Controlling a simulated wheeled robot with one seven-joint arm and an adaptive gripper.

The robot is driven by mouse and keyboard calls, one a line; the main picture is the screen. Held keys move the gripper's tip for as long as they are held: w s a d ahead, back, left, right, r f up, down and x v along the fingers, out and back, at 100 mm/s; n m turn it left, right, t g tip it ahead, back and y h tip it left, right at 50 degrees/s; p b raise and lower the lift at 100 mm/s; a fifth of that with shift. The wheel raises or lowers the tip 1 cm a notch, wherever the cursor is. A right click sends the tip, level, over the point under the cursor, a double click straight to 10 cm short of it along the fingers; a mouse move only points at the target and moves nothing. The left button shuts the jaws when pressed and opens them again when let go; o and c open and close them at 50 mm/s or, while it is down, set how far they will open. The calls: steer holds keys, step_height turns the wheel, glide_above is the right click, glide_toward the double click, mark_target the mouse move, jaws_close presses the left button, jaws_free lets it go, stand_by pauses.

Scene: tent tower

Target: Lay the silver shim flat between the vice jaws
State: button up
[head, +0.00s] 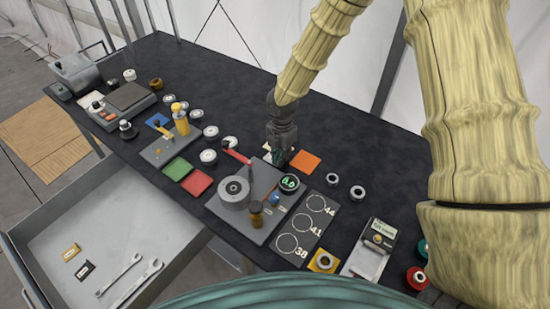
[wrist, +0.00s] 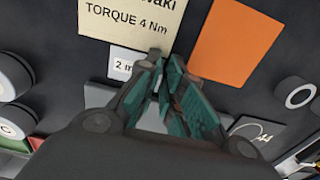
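The grey vice (head: 75,68) stands at the far left end of the dark table in the head view, and the gap between its jaws is too small to make out. My gripper (head: 278,156) points down over the middle of the table, far from the vice. In the wrist view its teal-padded fingers (wrist: 166,62) are close together at the tips. A small white label reading "2 m" (wrist: 122,65) shows beside the left finger, partly covered. I cannot pick out the silver shim for sure, nor tell whether anything thin is between the fingers.
A cream torque card (wrist: 135,22) and an orange square (wrist: 235,40) lie by the fingers. Jars, rings and colored squares crowd the table. The open drawer (head: 120,235) holds small gold and black pieces and wrenches.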

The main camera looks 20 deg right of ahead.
jaws_close()
step_height(320, 180, up, 10)
steer(key=b, duration=0.2)
steer(key=shift+b, duration=0.4)
